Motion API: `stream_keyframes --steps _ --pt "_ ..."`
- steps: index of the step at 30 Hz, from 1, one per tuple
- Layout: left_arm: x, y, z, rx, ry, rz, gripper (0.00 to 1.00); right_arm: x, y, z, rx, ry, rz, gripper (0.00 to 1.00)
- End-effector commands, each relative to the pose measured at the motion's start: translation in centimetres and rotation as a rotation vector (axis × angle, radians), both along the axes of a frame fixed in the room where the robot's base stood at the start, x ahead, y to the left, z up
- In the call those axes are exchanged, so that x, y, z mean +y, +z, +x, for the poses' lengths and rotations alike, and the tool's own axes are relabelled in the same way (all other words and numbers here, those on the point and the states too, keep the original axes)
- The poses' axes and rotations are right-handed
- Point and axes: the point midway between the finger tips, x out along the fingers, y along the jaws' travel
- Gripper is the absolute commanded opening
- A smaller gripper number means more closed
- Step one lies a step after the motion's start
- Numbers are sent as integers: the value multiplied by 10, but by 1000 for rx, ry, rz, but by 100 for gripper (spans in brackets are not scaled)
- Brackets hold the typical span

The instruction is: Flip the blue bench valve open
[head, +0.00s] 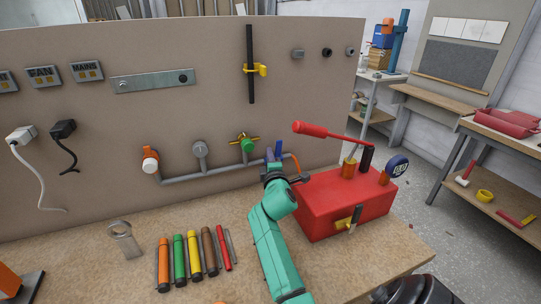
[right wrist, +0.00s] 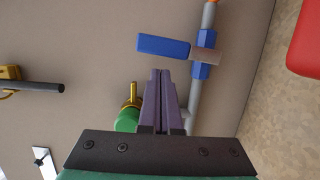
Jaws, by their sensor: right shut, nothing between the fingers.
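The blue valve is on the grey pipe low on the upright board. In the head view its blue lever (head: 278,149) points up; in the right wrist view the lever (right wrist: 163,46) stands across the pipe and the blue valve body (right wrist: 203,68) shows beside it. My right gripper (head: 269,154) is just left of the lever in the head view. In the right wrist view its purple fingers (right wrist: 160,73) are together and empty, with a small gap in the picture between tips and lever. Contact is not visible. My left gripper is not in view.
A green valve (head: 247,144), a grey round valve (head: 200,149) and an orange-white valve (head: 150,160) are along the pipe. A red box with a long lever (head: 337,205) stands close on the right. Several coloured tubes (head: 195,257) lie on the bench.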

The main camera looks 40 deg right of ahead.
Motion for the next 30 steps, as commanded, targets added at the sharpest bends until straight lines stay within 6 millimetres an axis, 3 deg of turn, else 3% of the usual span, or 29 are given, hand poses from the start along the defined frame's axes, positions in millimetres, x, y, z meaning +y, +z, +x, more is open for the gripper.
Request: stream_keyframes --steps 22,30 --pt "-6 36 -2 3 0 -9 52 -16 8 -6 -78 -2 226 0" --pt "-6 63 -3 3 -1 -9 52 -27 14 -9 -134 -2 387 0"
